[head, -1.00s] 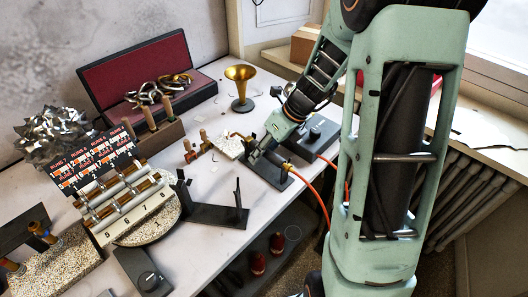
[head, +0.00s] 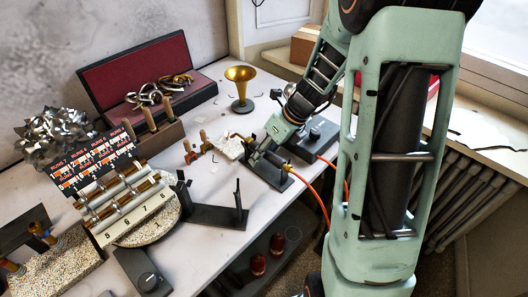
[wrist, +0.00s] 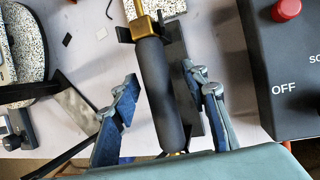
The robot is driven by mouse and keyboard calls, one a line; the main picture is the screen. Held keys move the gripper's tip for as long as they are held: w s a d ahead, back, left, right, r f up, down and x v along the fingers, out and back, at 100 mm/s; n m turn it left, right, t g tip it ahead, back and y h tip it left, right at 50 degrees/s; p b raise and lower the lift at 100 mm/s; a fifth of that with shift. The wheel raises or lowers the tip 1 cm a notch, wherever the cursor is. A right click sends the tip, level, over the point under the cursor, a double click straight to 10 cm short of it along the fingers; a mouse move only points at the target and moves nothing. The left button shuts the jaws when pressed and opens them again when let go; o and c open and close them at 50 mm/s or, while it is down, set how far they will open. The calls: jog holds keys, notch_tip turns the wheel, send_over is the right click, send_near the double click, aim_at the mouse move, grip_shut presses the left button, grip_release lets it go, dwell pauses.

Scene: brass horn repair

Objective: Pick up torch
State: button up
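The torch has a dark cylindrical handle (wrist: 162,88) and a brass collar (wrist: 147,27) towards its top in the wrist view. It lies on a dark stand (head: 262,178) on the bench, and an orange hose (head: 318,196) runs from its near end in the head view. My gripper (wrist: 165,108) is open, with one blue-padded finger on each side of the handle and visible gaps between them. In the head view my gripper (head: 257,150) is low over the stand and partly hides the torch. Whether the fingertips are at the handle's height is hard to tell.
A control box (wrist: 290,75) with a red knob and an OFF label is close on the right. A speckled block (head: 230,147) lies at the torch's far end. A black bracket (head: 215,213), a brass horn bell (head: 240,82) and a round speckled plate (head: 150,232) stand nearby.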

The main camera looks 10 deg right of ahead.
grip_shut()
jog(key=shift+r, duration=0.1)
